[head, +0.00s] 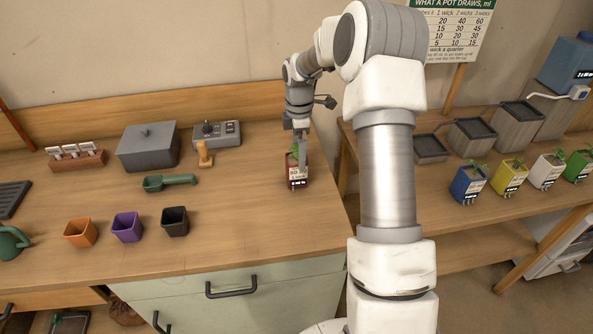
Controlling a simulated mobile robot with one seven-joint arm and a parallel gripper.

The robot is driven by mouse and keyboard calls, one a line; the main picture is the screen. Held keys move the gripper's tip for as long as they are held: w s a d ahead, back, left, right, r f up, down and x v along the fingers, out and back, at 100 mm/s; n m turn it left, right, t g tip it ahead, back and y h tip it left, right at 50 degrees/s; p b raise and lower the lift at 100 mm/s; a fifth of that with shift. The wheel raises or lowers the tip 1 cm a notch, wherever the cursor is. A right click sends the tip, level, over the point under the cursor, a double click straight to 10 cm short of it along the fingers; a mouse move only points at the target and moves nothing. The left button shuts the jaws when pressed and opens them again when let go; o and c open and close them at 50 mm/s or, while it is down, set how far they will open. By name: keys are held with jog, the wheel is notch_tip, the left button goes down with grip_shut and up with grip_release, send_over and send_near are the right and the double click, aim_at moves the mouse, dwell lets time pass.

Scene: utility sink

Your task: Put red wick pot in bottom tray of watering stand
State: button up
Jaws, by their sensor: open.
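The red wick pot (294,184) stands upright on the wooden counter near its right end, with a pale label and a green plant. My gripper (301,150) points down over this pot, its open fingers at the plant and the pot's upper part. I cannot tell whether they touch it. A stepped row of grey wooden blocks with dark trays on top, apparently the watering stand (474,137), is on the right bench. Its lowest tray (430,144) is at the left end, and no pot shows in it.
Blue (467,187), yellow (510,178), white (546,171) and green (578,166) plant pots line the right bench's front. Orange (80,233), purple (127,228) and black (175,222) empty pots stand on the left counter. A gap separates counter and bench; my arm covers part of it.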

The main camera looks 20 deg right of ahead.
aim_at(297, 169)
jog(key=f, duration=0.7)
jog(key=shift+w+a+f, duration=0.2)
jog(key=shift+w+f, duration=0.1)
jog(key=shift+r, duration=0.1)
grip_shut()
